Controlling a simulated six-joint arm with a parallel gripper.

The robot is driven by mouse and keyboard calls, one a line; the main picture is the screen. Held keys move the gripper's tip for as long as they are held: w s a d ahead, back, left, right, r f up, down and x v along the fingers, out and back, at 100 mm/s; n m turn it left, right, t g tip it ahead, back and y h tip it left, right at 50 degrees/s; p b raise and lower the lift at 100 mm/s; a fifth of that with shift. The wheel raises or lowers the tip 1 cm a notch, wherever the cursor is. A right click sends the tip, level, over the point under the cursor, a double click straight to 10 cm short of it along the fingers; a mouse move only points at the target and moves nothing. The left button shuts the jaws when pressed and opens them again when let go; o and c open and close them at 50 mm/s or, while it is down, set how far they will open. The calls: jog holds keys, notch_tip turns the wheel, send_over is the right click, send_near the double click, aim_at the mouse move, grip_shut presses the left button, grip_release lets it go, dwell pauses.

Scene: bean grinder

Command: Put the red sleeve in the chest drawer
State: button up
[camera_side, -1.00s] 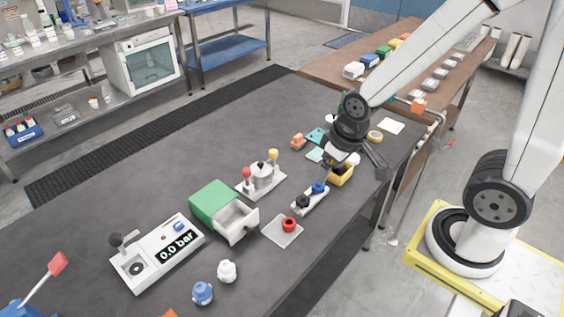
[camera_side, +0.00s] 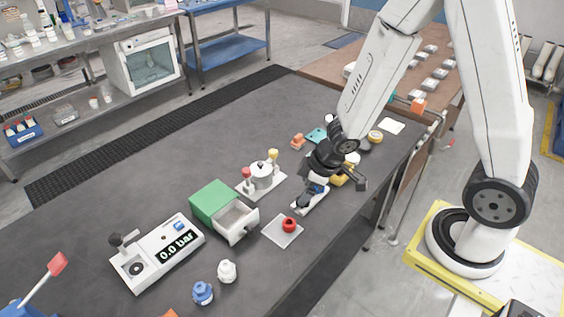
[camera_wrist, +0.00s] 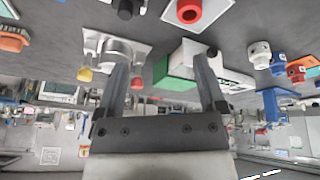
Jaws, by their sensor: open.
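The red sleeve (camera_side: 289,224) stands on a small clear-grey plate (camera_side: 275,236) on the dark table, in front of the chest. It also shows at the top of the wrist view (camera_wrist: 188,10). The chest (camera_side: 214,201) is a green box, and its white drawer (camera_side: 236,222) is pulled out toward the plate. The drawer's inside looks empty in the side view. My gripper (camera_side: 310,190) is behind and right of the sleeve, low over the small white stand. In the wrist view my gripper's two fingers (camera_wrist: 160,72) are spread with nothing between them.
A metal pot on a plate (camera_side: 262,176) with red and yellow knobs stands behind the chest. A pressure panel reading 0.0 bar (camera_side: 158,254) is at left. White (camera_side: 227,271) and blue (camera_side: 203,293) pieces stand in front.

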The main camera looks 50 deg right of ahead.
aim_at(289, 222)
jog(key=shift+s+a+f+n+g+y, duration=0.25)
jog(key=shift+a+f+n+y, duration=0.2)
jog(key=shift+a+f, duration=0.15)
jog(key=shift+s+a+f+n+g+y, duration=0.2)
jog(key=shift+a+f+n+y, duration=0.15)
jog(key=shift+a+f+n, duration=0.25)
jog(key=shift+f, duration=0.15)
jog(key=shift+x, duration=1.2)
jog(key=shift+f, duration=0.15)
jog(key=shift+x, duration=2.45)
jog(key=shift+d, duration=0.1)
grip_shut()
